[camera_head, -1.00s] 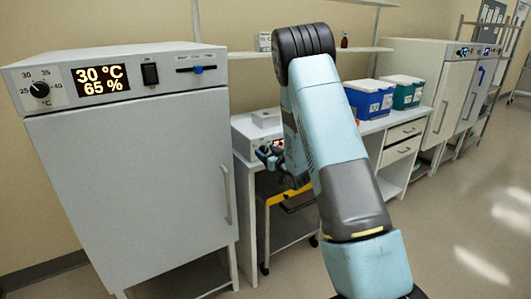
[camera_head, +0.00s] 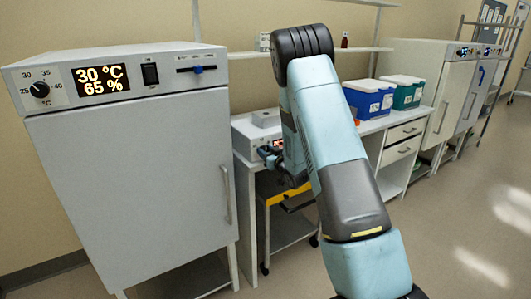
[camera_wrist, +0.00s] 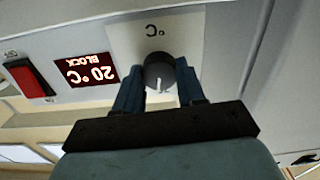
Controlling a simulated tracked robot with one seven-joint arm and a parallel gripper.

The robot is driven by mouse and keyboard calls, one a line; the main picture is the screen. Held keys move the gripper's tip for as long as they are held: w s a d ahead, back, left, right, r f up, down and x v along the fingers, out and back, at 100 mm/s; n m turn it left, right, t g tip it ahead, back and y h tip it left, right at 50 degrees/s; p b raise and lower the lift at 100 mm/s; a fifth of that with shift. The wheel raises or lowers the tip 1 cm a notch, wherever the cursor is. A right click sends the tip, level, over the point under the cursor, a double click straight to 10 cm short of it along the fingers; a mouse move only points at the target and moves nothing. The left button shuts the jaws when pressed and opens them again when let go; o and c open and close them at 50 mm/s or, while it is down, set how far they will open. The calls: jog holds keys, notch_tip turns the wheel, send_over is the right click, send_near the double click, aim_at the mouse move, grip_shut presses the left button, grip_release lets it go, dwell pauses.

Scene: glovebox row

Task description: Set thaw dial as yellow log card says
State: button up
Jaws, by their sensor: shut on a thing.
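The thaw dial (camera_wrist: 158,72) is a dark round knob with a white line, on a pale panel marked °C. My gripper (camera_wrist: 157,92) has its two blue-grey fingers on either side of the knob and is shut on it. Beside the dial, a dark display (camera_wrist: 85,72) reads 20 °C BLOCK, upside down in the wrist view. In the head view the pale thaw unit (camera_head: 246,135) stands on the bench, largely behind my arm. The dial's scale numbers are not visible. I cannot make out a yellow log card in either view.
A red rocker switch (camera_wrist: 26,78) sits beside the display. A large incubator (camera_head: 135,170) showing 30 °C and 65 % stands at left with its own dial (camera_head: 39,89). Blue (camera_head: 369,100) and green (camera_head: 405,93) boxes stand on the bench. Open floor lies at right.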

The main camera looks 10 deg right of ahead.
jog(key=shift+n, duration=1.2)
jog(key=o, duration=1.1)
jog(key=shift+c, duration=0.2)
jog(key=shift+s, duration=0.1)
jog(key=v, duration=1.3)
jog(key=shift+s, duration=0.3)
jog(key=shift+d, duration=0.1)
